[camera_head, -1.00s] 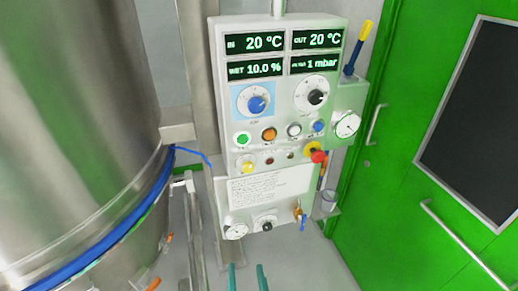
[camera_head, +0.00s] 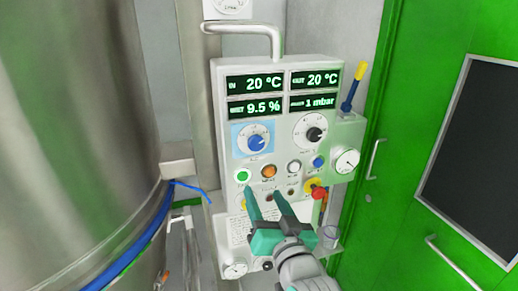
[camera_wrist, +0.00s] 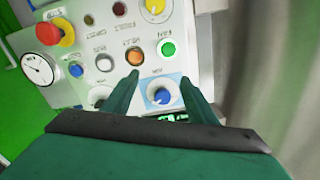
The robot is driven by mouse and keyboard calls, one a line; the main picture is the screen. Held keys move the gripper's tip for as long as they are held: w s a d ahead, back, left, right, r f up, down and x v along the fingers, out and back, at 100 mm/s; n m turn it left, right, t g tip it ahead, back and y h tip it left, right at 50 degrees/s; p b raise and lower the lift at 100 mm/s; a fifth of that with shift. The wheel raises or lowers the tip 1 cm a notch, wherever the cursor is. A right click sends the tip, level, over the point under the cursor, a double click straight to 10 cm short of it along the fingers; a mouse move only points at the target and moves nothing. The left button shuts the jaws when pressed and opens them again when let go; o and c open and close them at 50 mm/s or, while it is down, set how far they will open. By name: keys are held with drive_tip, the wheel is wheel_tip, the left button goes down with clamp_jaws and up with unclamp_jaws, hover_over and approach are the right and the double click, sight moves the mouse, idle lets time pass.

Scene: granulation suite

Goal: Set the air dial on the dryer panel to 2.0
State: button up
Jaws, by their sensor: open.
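The dryer panel (camera_head: 275,125) stands upright in the middle of the head view. Its blue-knobbed dial (camera_head: 256,142) sits on a light blue patch at the upper left, and a black-knobbed dial (camera_head: 314,134) is to its right. Which one is marked air is too small to read. My gripper (camera_head: 262,192) is open and empty, in front of the panel below the dials. In the wrist view the blue knob (camera_wrist: 160,96) shows between the two fingers (camera_wrist: 158,90), apart from them. The fingers cover part of the panel's lower buttons in the head view.
Green (camera_head: 243,175), orange (camera_head: 268,171) and white buttons line the panel under the dials. A red-and-yellow emergency stop (camera_head: 317,191) and a gauge (camera_head: 346,160) are at the right. A large steel vessel (camera_head: 80,120) stands left, a green door (camera_head: 430,150) right.

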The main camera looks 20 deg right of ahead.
drive_tip(key=n, duration=0.1)
approach(257, 145)
drive_tip(key=shift+y, duration=0.3)
drive_tip(key=w, duration=0.8)
drive_tip(key=shift+w, duration=0.2)
drive_tip(key=c, duration=1.1)
